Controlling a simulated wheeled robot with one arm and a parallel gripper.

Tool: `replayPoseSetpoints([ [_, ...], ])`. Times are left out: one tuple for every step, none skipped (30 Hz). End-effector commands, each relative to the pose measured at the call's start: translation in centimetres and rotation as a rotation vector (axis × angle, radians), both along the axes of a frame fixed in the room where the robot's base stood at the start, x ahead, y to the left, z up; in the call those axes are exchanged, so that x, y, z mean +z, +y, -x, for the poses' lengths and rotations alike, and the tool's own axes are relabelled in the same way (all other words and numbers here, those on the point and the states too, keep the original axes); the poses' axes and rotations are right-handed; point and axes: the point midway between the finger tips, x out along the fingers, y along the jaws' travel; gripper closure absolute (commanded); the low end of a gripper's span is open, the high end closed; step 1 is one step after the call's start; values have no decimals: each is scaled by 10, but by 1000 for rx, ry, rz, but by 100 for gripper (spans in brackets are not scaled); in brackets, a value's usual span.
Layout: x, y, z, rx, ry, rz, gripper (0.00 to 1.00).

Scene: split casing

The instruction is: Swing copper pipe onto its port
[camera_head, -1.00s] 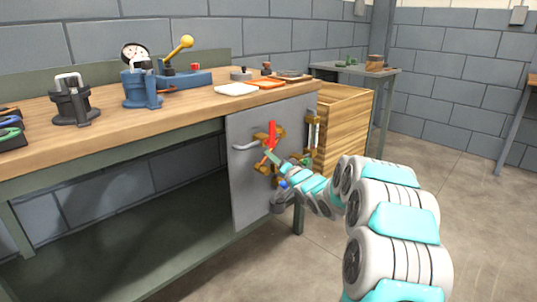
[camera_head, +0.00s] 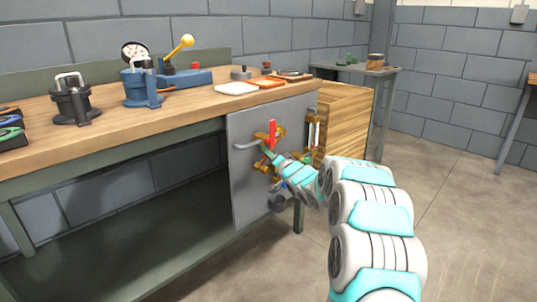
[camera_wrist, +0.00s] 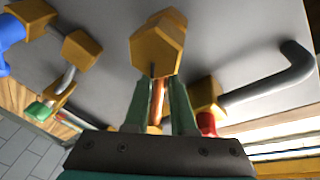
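The copper pipe (camera_wrist: 158,101) shows in the wrist view as a short reddish length below a brass fitting (camera_wrist: 158,45). My gripper (camera_wrist: 161,92) has one green finger on each side of the pipe. Whether both fingers touch it cannot be made out. The pipe's lower part is hidden by the gripper body. In the head view my gripper (camera_head: 266,149) is at the grey panel (camera_head: 246,195), among the brass fittings, just below a red lever (camera_head: 272,134). The pipe cannot be made out there. Which fitting is its port is unclear.
A grey bent handle (camera_wrist: 275,83) stands out from the panel to the right in the wrist view. A blue part (camera_wrist: 11,28) and more brass fittings are at left. The workbench (camera_head: 110,125) above holds several tools. A wooden cabinet (camera_head: 346,125) stands to the right.

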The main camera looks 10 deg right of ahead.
Motion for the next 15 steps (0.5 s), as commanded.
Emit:
replayPoseSetpoints([
  [0,0,0,0,0,0,83],
  [0,0,0,0,0,0,86],
  [0,0,0,0,0,0,91],
  [0,0,0,0,0,0,94],
  [0,0,0,0,0,0,98],
  [0,0,0,0,0,0,100],
  [0,0,0,0,0,0,100],
  [0,0,0,0,0,0,100],
  [0,0,0,0,0,0,100],
  [0,0,0,0,0,0,100],
  [0,0,0,0,0,0,100],
  [0,0,0,0,0,0,100],
  [0,0,0,0,0,0,100],
  [0,0,0,0,0,0,100],
  [0,0,0,0,0,0,100],
])
